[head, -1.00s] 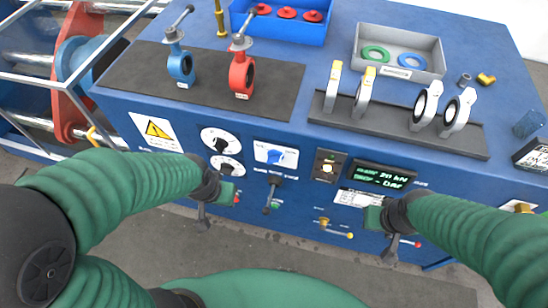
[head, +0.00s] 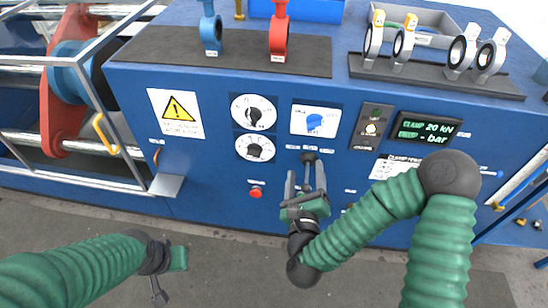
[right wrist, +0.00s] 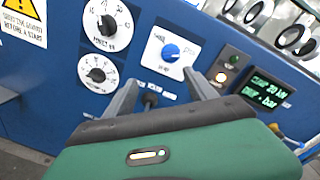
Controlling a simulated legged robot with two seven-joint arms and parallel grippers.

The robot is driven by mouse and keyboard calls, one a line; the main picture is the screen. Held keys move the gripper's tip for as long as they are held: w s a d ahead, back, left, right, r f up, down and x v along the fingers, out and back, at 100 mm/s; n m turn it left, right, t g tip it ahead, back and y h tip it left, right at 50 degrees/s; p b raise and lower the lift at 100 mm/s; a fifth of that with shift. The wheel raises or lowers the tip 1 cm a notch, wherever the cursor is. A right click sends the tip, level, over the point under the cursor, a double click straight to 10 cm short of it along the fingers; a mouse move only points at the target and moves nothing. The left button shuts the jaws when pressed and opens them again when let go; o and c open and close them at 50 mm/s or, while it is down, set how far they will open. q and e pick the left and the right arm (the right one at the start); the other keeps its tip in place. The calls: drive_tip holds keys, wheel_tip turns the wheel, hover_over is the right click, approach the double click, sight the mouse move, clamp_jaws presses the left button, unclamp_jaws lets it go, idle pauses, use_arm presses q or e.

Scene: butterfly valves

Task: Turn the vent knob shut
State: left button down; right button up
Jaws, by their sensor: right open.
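I cannot read a label that marks the vent knob. A black knob (head: 308,158) sticks out of the blue panel below the blue dial knob (head: 314,121). My right gripper (head: 305,174) is open in front of the black knob, one finger to each side, and I cannot tell whether they touch it. In the right wrist view the black knob (right wrist: 150,101) shows low between the open fingers (right wrist: 160,78), and the blue knob (right wrist: 170,53) is just beyond the fingertips. My left gripper (head: 163,278) hangs at lower left, away from the panel; its jaws are unclear.
Two black-and-white dials (head: 254,113) and a red button (head: 256,191) are left of my right gripper. A lit switch (head: 371,128) and green-lettered display (head: 427,130) are right. Valves stand on the bench top above. My right forearm covers part of the lower panel.

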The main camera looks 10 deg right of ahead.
drive_tip(key=d+m+h, duration=0.1)
drive_tip(key=d+m, duration=0.1)
drive_tip(key=d, duration=0.1)
drive_tip(key=b, duration=0.4)
approach(315, 124)
drive_tip(key=w+f, duration=0.1)
drive_tip(key=w, duration=0.2)
drive_tip(key=w+d, duration=0.2)
drive_tip(key=w, duration=0.1)
drive_tip(key=w+d, duration=0.1)
drive_tip(key=w, duration=0.1)
drive_tip(key=shift+w+d+f, duration=0.1)
drive_tip(key=shift+w+f, duration=0.05)
drive_tip(key=shift+f, duration=0.25)
drive_tip(key=shift+a+r, duration=0.1)
drive_tip(key=shift+a, duration=0.5)
drive_tip(key=c, duration=0.4)
drive_tip(key=shift+d, duration=0.3)
drive_tip(key=c, duration=0.7)
drive_tip(key=shift+c, duration=1.4)
use_arm(q)
drive_tip(key=f, duration=0.2)
drive_tip(key=d+f, duration=0.1)
drive_tip(key=f, duration=0.1)
drive_tip(key=shift+s+d+f, duration=0.1)
drive_tip(key=shift+s+f, duration=0.05)
drive_tip(key=shift+s, duration=0.05)
use_arm(e)
drive_tip(key=shift+a, duration=0.1)
